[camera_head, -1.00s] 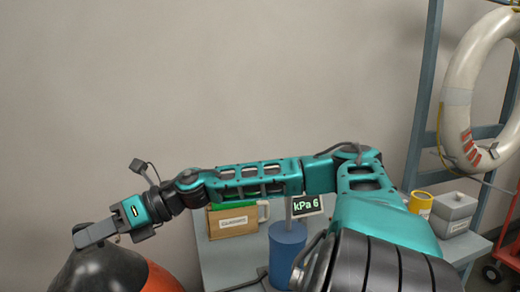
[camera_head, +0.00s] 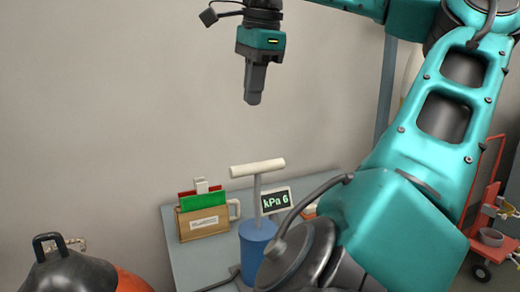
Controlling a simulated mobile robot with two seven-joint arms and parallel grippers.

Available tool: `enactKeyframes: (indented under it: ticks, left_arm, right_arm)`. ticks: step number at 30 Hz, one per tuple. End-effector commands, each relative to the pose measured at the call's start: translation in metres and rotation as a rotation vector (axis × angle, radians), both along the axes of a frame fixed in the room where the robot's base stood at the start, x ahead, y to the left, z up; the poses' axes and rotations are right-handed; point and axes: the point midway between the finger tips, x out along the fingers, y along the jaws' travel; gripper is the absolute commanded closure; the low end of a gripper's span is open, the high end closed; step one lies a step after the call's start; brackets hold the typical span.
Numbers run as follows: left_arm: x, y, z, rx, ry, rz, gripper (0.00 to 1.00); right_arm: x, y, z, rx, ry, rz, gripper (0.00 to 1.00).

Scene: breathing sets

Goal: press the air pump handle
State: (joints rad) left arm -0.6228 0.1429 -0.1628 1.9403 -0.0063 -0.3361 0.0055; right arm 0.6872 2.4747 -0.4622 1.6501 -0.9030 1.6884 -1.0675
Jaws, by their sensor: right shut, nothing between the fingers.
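The air pump stands on the grey table, with a blue cylinder body (camera_head: 254,245), a grey rod and a cream T-shaped handle (camera_head: 257,168) raised on top. A small display (camera_head: 276,200) behind it reads "kPa 6". My right gripper (camera_head: 253,100) points down, shut and empty, above the handle in the picture and clear of it. My right arm covers the right side of the table and hides part of the pump's lower body. My left gripper is not in view.
A wooden box with folders (camera_head: 203,222) and a mug sit left of the pump on the table (camera_head: 187,262). A black domed object (camera_head: 65,270) with a handle is at the lower left. A red trolley (camera_head: 490,200) stands at right.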

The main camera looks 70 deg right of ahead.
Motion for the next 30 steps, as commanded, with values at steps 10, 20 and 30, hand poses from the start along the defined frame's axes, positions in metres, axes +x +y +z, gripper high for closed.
enactKeyframes:
  ticks: [10,20,30]
  left_arm:
    - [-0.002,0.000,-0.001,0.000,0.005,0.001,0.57]
    - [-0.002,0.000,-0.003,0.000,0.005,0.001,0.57]
    - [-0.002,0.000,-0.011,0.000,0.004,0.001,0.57]
  right_arm:
    - [-0.025,-0.003,0.014,-0.029,0.034,-0.032,1.00]
    - [-0.023,-0.005,0.001,-0.026,0.034,-0.031,1.00]
    - [-0.014,-0.014,-0.066,-0.025,0.034,-0.030,1.00]
